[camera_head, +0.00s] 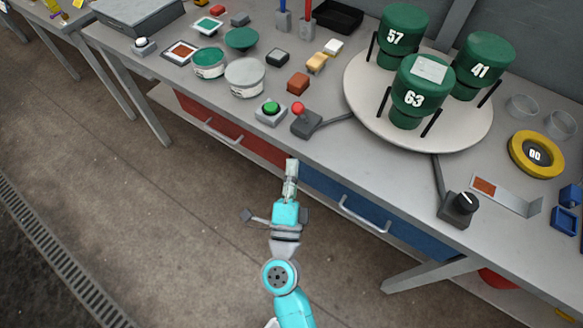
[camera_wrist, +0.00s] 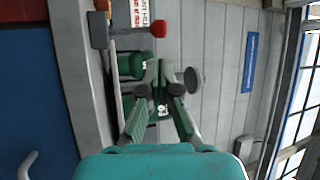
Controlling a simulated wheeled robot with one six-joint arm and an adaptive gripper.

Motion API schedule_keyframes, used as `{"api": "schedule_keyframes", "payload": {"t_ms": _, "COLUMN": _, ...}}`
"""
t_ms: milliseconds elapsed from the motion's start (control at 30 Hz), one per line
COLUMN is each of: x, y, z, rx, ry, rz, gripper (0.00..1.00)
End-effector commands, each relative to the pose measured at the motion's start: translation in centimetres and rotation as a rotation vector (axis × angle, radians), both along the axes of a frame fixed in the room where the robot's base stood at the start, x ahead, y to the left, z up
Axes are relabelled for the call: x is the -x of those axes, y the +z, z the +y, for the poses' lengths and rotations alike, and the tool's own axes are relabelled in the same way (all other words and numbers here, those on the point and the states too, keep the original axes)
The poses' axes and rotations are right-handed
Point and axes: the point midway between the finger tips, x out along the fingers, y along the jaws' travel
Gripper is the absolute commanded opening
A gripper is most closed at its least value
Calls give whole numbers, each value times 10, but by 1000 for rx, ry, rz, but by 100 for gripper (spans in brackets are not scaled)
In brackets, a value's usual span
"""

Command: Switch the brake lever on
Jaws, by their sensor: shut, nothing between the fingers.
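The brake lever (camera_head: 299,108) has a red knob on a dark grey box (camera_head: 308,124) near the front edge of the table. A cable runs from the box to the round turntable. In the wrist view the red knob (camera_wrist: 158,28) and its box (camera_wrist: 98,30) show near the top, the view being turned sideways. My gripper (camera_head: 291,165) is in front of the table edge, below the lever in the head view and apart from it. In the wrist view its fingers (camera_wrist: 160,78) are close together with nothing held.
A green push button (camera_head: 271,111) stands just left of the lever. A white turntable (camera_head: 362,104) carries green numbered cylinders to the right. A black knob box (camera_head: 458,208) sits at the front right. Red and blue drawers with handles (camera_head: 363,214) lie under the table edge.

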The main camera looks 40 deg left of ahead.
Motion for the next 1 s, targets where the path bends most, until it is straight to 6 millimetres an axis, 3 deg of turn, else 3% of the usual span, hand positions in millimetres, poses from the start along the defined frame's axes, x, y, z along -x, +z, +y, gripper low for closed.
{"api": "schedule_keyframes", "payload": {"t_ms": 200, "x": -36, "y": 14, "z": 20, "rx": -3, "ry": -3, "rz": -3, "gripper": 0}}
{"api": "schedule_keyframes", "payload": {"t_ms": 500, "x": -74, "y": 28, "z": 44, "rx": -2, "ry": 0, "rz": -1, "gripper": 0}}
{"api": "schedule_keyframes", "payload": {"t_ms": 700, "x": -86, "y": 32, "z": 50, "rx": -1, "ry": -2, "rz": -1, "gripper": 0}}
{"api": "schedule_keyframes", "payload": {"t_ms": 1000, "x": -88, "y": 32, "z": 52, "rx": 0, "ry": -1, "rz": 0, "gripper": 0}}
